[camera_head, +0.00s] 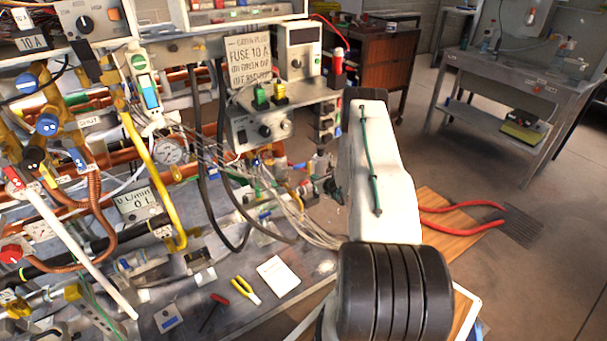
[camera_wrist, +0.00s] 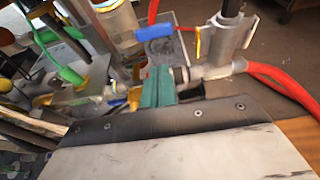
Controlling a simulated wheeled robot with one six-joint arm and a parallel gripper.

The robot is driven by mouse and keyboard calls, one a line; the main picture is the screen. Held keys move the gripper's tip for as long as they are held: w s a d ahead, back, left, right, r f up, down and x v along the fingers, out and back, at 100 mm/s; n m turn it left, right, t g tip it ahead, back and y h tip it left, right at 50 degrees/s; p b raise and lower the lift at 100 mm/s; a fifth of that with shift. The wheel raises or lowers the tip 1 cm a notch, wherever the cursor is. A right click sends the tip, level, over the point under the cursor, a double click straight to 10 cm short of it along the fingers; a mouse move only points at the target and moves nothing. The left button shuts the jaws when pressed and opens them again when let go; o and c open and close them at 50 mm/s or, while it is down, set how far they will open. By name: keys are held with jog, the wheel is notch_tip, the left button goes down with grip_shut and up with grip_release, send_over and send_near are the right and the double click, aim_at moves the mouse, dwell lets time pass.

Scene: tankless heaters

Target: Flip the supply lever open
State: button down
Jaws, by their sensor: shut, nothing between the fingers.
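My gripper (camera_wrist: 155,88) shows in the wrist view as teal finger pads pressed together, shut and empty. A blue lever-like handle (camera_wrist: 155,32) is just beyond the fingertips, with a visible gap in the picture. I cannot read a label on it, so I cannot tell for sure that it is the supply lever. A grey metal fitting (camera_wrist: 222,45) stands to its right, with red hoses (camera_wrist: 268,75) running off to the right. In the head view my white arm link hides the gripper and most of that fitting.
The bench (camera_head: 225,315) at left is crowded with pipes, a yellow hose (camera_head: 145,165), a gauge (camera_head: 169,150) and cables. Yellow pliers (camera_head: 245,290) and a white card (camera_head: 278,277) lie in front. Red hoses (camera_head: 465,212) extend over a wooden board (camera_head: 445,240). Open floor lies to the right.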

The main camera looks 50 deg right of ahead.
aim_at(299, 166)
dwell(0.3)
jog(key=x, duration=1)
jog(key=shift+s+d, duration=0.1)
